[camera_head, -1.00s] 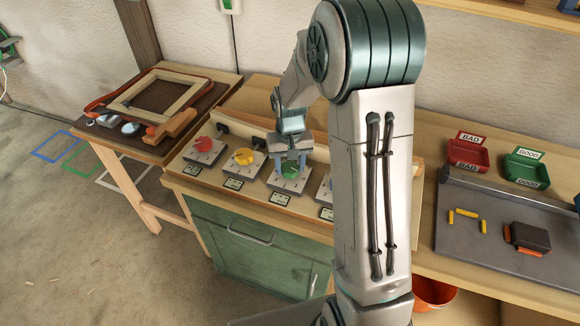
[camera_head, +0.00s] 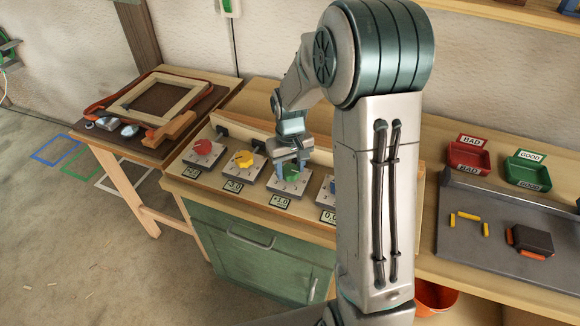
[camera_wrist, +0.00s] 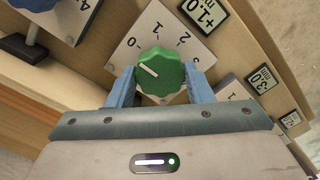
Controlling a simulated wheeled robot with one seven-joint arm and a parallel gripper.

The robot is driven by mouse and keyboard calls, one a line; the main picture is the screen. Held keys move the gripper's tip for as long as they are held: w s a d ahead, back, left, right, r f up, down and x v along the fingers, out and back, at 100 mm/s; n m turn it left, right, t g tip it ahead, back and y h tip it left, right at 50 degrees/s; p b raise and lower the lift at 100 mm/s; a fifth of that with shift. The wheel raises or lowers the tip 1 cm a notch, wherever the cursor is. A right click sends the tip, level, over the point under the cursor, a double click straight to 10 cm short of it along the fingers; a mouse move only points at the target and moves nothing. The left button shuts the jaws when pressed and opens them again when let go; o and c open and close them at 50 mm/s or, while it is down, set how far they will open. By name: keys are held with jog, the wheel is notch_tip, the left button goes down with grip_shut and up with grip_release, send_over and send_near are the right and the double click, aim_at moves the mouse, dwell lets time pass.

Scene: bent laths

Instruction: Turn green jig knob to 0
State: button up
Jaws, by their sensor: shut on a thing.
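The green jig knob (camera_wrist: 160,72) sits on a pale dial plate (camera_wrist: 187,60) marked with numbers including 0. Its white pointer line points up and left in the wrist view, on the side where the 0 is printed; I cannot tell whether it lines up exactly. In the head view the knob (camera_head: 290,173) is partly hidden by my gripper (camera_head: 289,168). My gripper (camera_wrist: 160,88) is shut on the knob, with one blue finger on each side. The display (camera_head: 280,200) before this dial appears to read +1.0.
Another dial plate (camera_head: 326,193) is partly hidden behind my arm. A grey tray (camera_head: 460,255) lies at the right.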

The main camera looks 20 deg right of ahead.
aim_at(290, 170)
jog(key=o, duration=1)
jog(key=shift+r, duration=0.1)
notch_tip(290, 170, up, 14)
jog(key=shift+f+b, duration=0.15)
jog(key=shift+b, duration=0.3)
jog(key=s+t, duration=0.1)
jog(key=s, duration=0.6)
jog(key=s+m+t, duration=0.1)
jog(key=s, duration=0.6)
jog(key=s+m+t, duration=0.1)
jog(key=s, duration=0.6)
jog(key=shift+s+a+f, duration=0.1)
jog(key=shift+s+f, duration=0.1)
jog(key=shift+f, duration=0.05)
